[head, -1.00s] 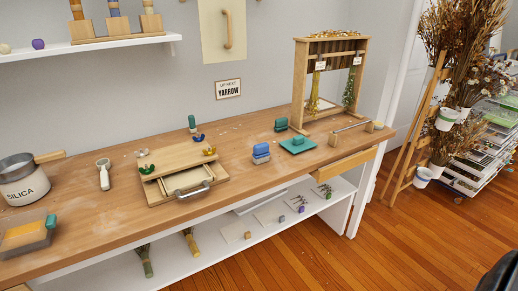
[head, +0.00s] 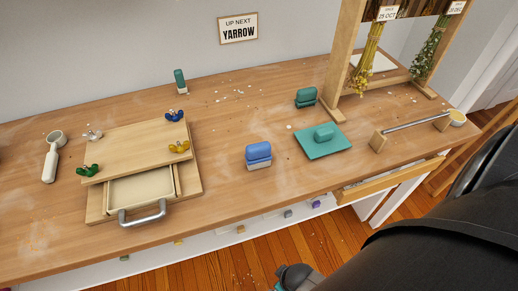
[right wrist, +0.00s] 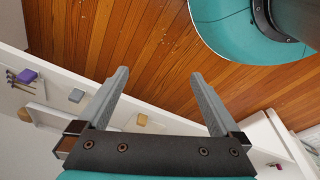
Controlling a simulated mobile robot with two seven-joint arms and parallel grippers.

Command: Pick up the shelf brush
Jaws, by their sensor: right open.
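I cannot tell for certain which thing is the shelf brush. On the white lower shelf, the right wrist view shows a purple block (right wrist: 27,76), a grey-blue block (right wrist: 76,95) and a yellowish block (right wrist: 142,120). A blue block-like piece with a pale base (head: 258,155) stands on the bench. My right gripper (right wrist: 160,72) is open and empty, over the wooden floor beside the shelf. My right arm shows at the lower right of the head view; its fingers are not clear there. My left gripper is not in view.
The wooden bench (head: 60,225) holds a board with a drawer and metal handle (head: 143,215), a teal mat (head: 330,145), a white scoop (head: 50,160) and a wooden frame with hanging bunches (head: 342,70). The bench's front drawer (head: 390,180) juts out.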

